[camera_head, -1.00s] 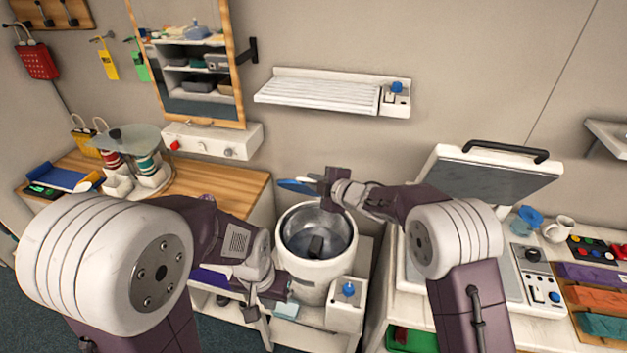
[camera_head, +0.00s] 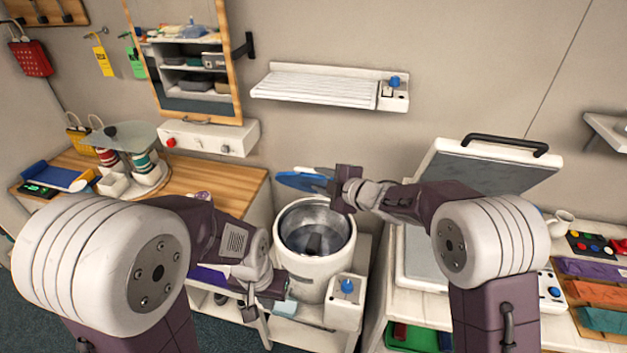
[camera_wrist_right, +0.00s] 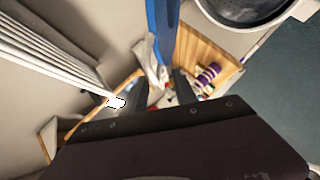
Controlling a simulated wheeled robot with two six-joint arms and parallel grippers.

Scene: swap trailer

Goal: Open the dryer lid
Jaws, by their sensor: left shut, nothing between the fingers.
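The dryer (camera_head: 312,272) is a white drum on a low stand; its round metal mouth is uncovered, with something dark inside. The blue lid (camera_head: 300,179) is raised above the back of the mouth. It also shows almost edge-on in the right wrist view (camera_wrist_right: 162,30), with a pale fitting (camera_wrist_right: 150,62) near it. My right gripper (camera_head: 333,185) is beside the lid's right end. In the wrist view its fingers (camera_wrist_right: 160,80) stand apart, close to the fitting; I cannot tell whether they touch it. My left gripper (camera_head: 258,308) is shut and empty, low at the drum's front left.
A control box with a blue knob (camera_head: 346,298) stands at the dryer's front right. A press with a raised grey plate (camera_head: 480,170) is to the right. A wooden counter (camera_head: 225,180) is on the left. A white slatted shelf (camera_head: 315,88) hangs behind.

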